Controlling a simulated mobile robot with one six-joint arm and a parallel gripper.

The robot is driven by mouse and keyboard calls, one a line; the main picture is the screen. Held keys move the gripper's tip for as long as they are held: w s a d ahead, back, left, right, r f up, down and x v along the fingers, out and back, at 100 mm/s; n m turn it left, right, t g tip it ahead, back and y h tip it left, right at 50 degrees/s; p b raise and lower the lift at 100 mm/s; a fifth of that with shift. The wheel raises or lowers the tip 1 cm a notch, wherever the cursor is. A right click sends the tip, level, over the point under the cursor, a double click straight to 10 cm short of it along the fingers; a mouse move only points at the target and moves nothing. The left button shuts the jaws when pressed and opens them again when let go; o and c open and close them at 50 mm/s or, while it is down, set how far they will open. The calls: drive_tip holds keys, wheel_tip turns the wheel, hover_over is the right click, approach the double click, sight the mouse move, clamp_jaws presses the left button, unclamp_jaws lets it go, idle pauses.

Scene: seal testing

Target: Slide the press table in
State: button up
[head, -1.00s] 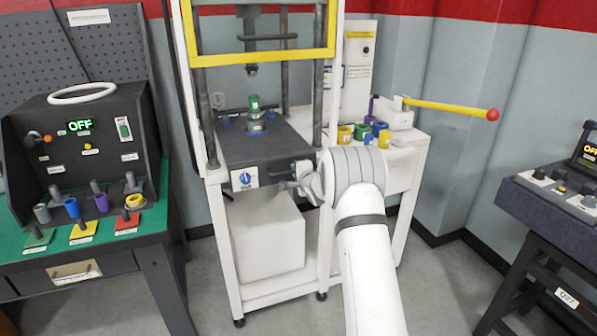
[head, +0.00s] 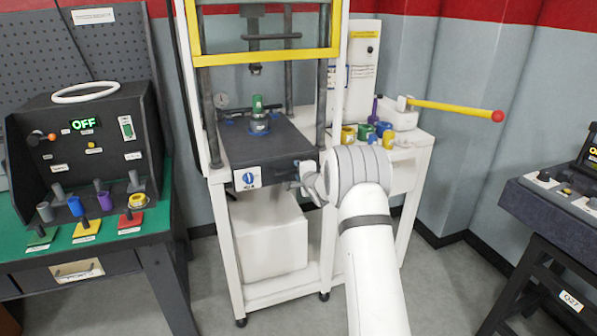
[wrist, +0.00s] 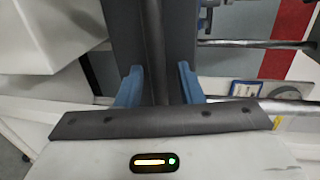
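The press table (head: 272,151) is a dark grey slab between the posts of the white press frame. Its front face carries a white label with a blue mark (head: 248,178). A green-topped part (head: 257,106) stands upright on it. My gripper (head: 305,177) is at the right end of the table's front face, partly hidden by my wrist. In the wrist view my two blue fingers (wrist: 158,84) are apart, either side of a dark bar (wrist: 154,40). Gaps show beside the bar, and I cannot tell if either finger touches it.
A yellow crossbar (head: 265,57) spans the press above the table. A yellow lever with a red knob (head: 455,109) juts out at right, above a side shelf with coloured parts (head: 365,132). A control bench (head: 120,245) stands at left. A white box (head: 268,240) sits below the table.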

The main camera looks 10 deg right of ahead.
drive_tip(key=a+v, duration=0.1)
drive_tip(key=v, duration=0.6)
drive_tip(key=shift+d, duration=0.45)
idle(1.4)
